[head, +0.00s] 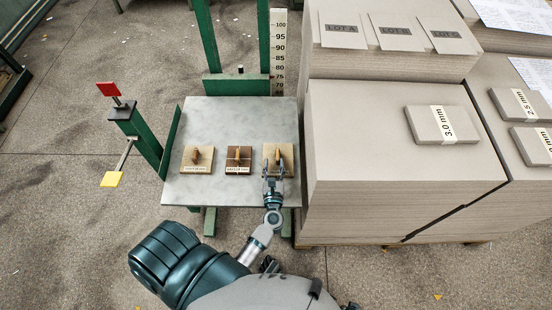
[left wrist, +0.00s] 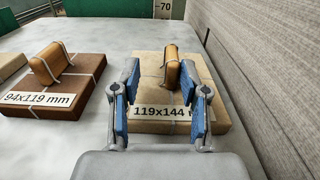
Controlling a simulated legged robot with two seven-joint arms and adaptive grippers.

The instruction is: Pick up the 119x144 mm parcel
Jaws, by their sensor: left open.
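The 119x144 mm parcel (head: 288,171) is a pale tan, string-tied slab with an upright wooden handle, at the right of the grey table. In the left wrist view the parcel (left wrist: 152,62) carries a label reading "119x144", partly covered by the right finger. Its handle (left wrist: 173,52) stands beyond the fingers, partly hidden by the right fingertip. My left gripper (head: 275,176) is over the near part of the parcel, open and empty. In the left wrist view its blue-padded fingers (left wrist: 161,78) are spread, with the handle towards the right one. My right gripper is not visible.
The brown 94x119 mm parcel (head: 238,165) and another pale parcel (head: 197,165) lie to the left on the table (head: 225,118). Tall greyboard stacks (head: 370,140) stand close along the table's right side. A green post (head: 147,140) stands at the left.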

